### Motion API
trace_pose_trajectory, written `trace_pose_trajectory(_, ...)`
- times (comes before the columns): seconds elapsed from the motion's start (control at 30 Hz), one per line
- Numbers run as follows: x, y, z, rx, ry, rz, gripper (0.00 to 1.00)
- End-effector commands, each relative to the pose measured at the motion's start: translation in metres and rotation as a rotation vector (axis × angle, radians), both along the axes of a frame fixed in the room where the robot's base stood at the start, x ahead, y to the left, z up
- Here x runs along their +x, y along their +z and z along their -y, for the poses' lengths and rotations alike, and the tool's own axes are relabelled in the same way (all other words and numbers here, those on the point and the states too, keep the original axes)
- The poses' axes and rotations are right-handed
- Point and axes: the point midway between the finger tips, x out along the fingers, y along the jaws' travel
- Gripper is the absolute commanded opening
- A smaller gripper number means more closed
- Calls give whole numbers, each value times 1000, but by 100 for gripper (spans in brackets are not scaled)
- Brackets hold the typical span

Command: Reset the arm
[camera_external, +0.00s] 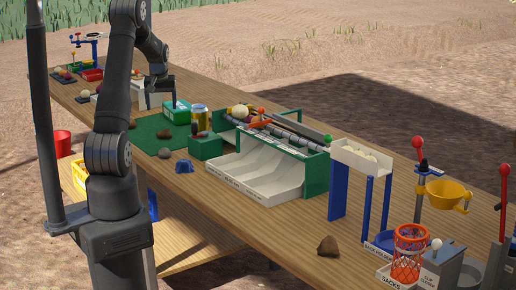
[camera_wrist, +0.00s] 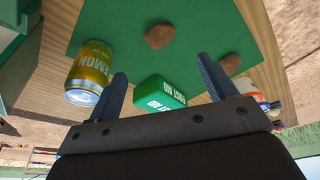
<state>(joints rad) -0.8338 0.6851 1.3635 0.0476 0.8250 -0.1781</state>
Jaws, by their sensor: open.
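My arm reaches over the far half of the table in the external view. My gripper (camera_external: 160,98) points down near the green first aid box (camera_external: 177,113). In the wrist view my gripper (camera_wrist: 165,82) has its two dark fingers spread wide apart, with nothing held between them. I cannot tell how far above the box the fingertips are.
A yellow lemon can (camera_external: 200,117) stands right of the box; it is left of the fingers in the wrist view (camera_wrist: 90,70). Brown rocks (camera_wrist: 159,37) lie on the green mat (camera_external: 150,133). A green-sided sorter (camera_external: 317,172) and blue-legged stand (camera_external: 338,190) stand further right.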

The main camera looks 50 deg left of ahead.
Motion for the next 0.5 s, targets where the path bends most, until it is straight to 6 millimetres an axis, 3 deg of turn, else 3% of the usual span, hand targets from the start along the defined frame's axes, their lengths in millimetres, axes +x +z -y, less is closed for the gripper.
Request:
trace_pose_trajectory(0.27,1,-9,-2,-1,0,-1,77)
trace_pose_trajectory(0.5,7,-48,-10,-2,0,-2,77)
